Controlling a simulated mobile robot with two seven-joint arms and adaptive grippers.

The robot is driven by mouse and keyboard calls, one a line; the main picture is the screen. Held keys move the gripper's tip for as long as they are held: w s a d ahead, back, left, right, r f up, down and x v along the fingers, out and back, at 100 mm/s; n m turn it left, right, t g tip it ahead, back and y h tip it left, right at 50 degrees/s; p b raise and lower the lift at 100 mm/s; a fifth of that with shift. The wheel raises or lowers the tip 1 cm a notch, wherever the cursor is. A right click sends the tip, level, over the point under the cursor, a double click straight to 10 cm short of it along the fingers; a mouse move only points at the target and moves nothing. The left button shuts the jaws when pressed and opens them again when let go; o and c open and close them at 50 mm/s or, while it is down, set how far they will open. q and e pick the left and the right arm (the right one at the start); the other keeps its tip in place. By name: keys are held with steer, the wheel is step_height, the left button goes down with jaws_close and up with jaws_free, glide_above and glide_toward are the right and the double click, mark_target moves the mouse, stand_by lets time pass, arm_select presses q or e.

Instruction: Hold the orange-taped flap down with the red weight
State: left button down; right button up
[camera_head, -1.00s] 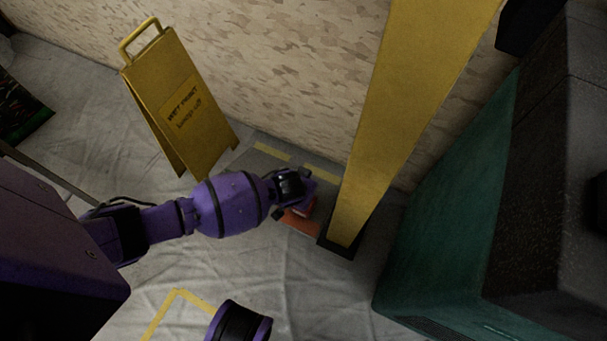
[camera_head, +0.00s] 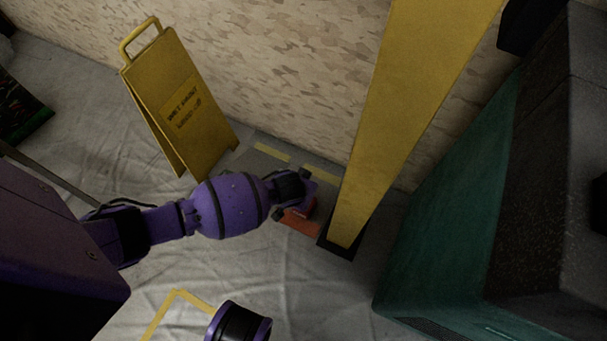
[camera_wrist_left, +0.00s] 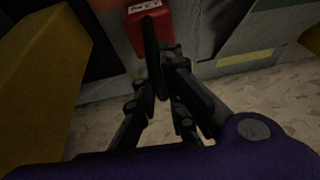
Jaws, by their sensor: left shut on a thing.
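The red weight (camera_head: 310,209) is a small block with a pale label, low over the floor beside the foot of the yellow post. It also shows in the left wrist view (camera_wrist_left: 149,30), at the fingertips. My left gripper (camera_head: 294,198) is shut on it, seen from above and partly covering it. The orange tape (camera_head: 300,224) shows as a strip just in front of the weight. Whether the weight touches the flap or floor is hard to tell. The flap's edge is mostly hidden by my arm. My right gripper is out of view.
The yellow post (camera_head: 390,120) rises close right of the gripper from a black foot. A yellow wet-paint sign (camera_head: 185,105) stands left, near the patterned wall (camera_head: 290,70). A large green-and-black box (camera_head: 460,220) stands right. Wrinkled sheeting (camera_head: 310,290) in front is clear.

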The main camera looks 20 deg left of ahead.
arm_select(q)
steer(key=shift+w+f, duration=0.1)
steer(key=shift+f, duration=0.25)
stand_by(0.5)
steer(key=c, duration=1.7)
jaws_free()
steer(key=shift+c, duration=0.2)
steer(key=shift+s+f, duration=0.15)
steer(key=shift+s, duration=0.05)
steer(key=v, duration=1.2)
steer(key=shift+w, duration=0.15)
